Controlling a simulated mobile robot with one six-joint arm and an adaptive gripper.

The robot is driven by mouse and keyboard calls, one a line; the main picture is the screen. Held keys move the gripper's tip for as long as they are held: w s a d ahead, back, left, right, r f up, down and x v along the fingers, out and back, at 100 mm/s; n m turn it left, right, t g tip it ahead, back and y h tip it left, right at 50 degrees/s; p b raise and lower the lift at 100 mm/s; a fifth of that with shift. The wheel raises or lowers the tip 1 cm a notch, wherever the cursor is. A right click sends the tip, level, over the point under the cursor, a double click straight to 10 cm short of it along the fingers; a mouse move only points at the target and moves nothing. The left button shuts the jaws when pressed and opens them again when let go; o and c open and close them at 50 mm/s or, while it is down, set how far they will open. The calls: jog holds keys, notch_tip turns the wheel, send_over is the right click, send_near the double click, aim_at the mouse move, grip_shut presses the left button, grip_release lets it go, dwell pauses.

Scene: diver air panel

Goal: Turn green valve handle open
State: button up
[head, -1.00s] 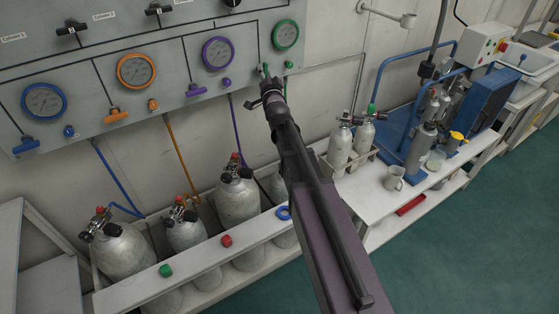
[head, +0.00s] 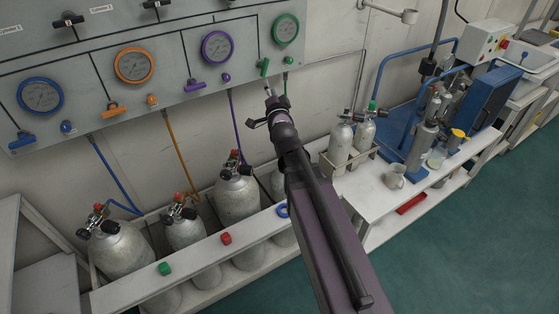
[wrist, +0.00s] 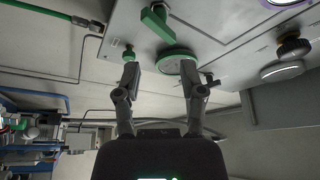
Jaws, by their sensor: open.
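The green valve handle (head: 264,67) sits on the grey panel, just below and left of the green-rimmed gauge (head: 285,30). It stands nearly upright in the head view, unlike the more level blue, orange and purple handles. In the wrist view the green handle (wrist: 157,22) shows at the top, beyond my fingertips. My gripper (head: 276,92) is below the handle and apart from it. In the wrist view my gripper (wrist: 160,75) is open with nothing between its fingers. A small green knob (head: 288,60) is right of the handle.
The purple handle (head: 195,86) and purple knob (head: 226,77) are left of the green handle. Grey cylinders (head: 236,194) stand in a white bench below the panel. A pipe runs down the wall at right. Open air lies before the panel.

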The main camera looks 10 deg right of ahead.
jog(key=s+d+f+n+g+y+b, duration=0.15)
jog(key=f+g, duration=0.25)
jog(key=f, duration=0.4)
jog(key=s+d+f+g+y+b, duration=0.15)
jog(key=f+g, duration=0.25)
jog(key=f, duration=0.4)
jog(key=s+a+f+n+g+y+b, duration=0.2)
jog(key=s+f+n+g+y+b, duration=0.1)
jog(key=s+f+n+g+y, duration=0.1)
jog(key=shift+s+a+f+g+y, duration=0.25)
jog(key=shift+s+f+g+y, duration=0.2)
jog(key=shift+s+y, duration=0.7)
jog(key=shift+s+h, duration=0.25)
jog(key=shift+a, duration=0.1)
